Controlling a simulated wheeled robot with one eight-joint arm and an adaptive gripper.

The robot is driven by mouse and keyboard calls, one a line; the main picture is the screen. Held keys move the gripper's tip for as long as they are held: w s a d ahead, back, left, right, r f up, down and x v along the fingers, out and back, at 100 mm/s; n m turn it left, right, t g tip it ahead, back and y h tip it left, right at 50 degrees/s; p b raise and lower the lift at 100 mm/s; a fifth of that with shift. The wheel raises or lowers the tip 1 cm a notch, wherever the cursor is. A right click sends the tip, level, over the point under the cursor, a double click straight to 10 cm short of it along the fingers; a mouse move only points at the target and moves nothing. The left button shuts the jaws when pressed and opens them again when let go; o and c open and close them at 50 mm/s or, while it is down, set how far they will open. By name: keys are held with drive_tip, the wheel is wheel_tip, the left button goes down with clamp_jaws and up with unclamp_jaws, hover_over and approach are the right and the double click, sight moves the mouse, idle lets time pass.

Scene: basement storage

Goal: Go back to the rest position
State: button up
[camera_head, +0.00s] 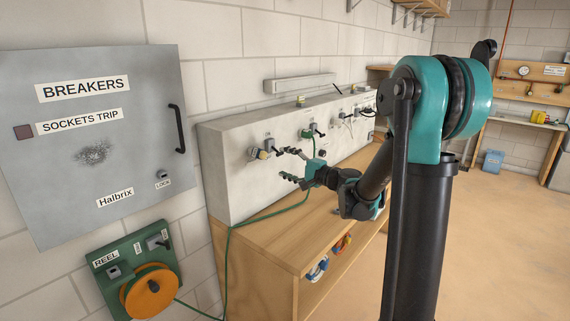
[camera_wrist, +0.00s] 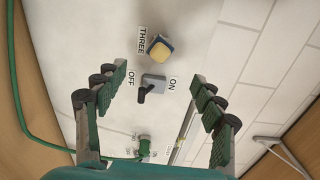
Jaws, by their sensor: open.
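My gripper (camera_head: 285,164) is open and empty, in front of the white socket panel (camera_head: 235,183) on the wooden bench. In the wrist view its two green-padded fingers (camera_wrist: 160,80) are spread wide. Between them, a grey switch (camera_wrist: 154,82) with a black lever stands on the panel, between OFF and ON labels. The lever leans to the OFF side. Beside it is a blue and yellow socket (camera_wrist: 160,47) labelled THREE. I see no contact between the fingers and the panel. My arm is stretched out toward the panel.
A green cable (camera_head: 226,262) runs from the orange reel (camera_head: 150,291) to the panel. A grey breaker cabinet (camera_head: 97,140) hangs at left. The wooden bench (camera_head: 265,238) lies below my gripper. Open floor (camera_head: 510,230) lies at right, with a workbench (camera_head: 525,122) beyond.

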drive_tip(key=s+d+f+n+g+h, duration=0.2)
drive_tip(key=s+f+n+g+h, duration=0.15)
drive_tip(key=s+f, duration=0.5)
drive_tip(key=s+d+f+n+g+h, duration=0.1)
drive_tip(key=s+d+f+h, duration=0.4)
drive_tip(key=s+d, duration=0.5)
drive_tip(key=s+d+f+n+g+h, duration=0.2)
drive_tip(key=s+d+f+h, duration=0.3)
drive_tip(key=s+d+f, duration=0.4)
drive_tip(key=s+n, duration=0.1)
drive_tip(key=s, duration=0.4)
drive_tip(key=shift+d+f+n+h, duration=0.25)
drive_tip(key=shift+d+n+h, duration=0.1)
drive_tip(key=shift+d, duration=0.05)
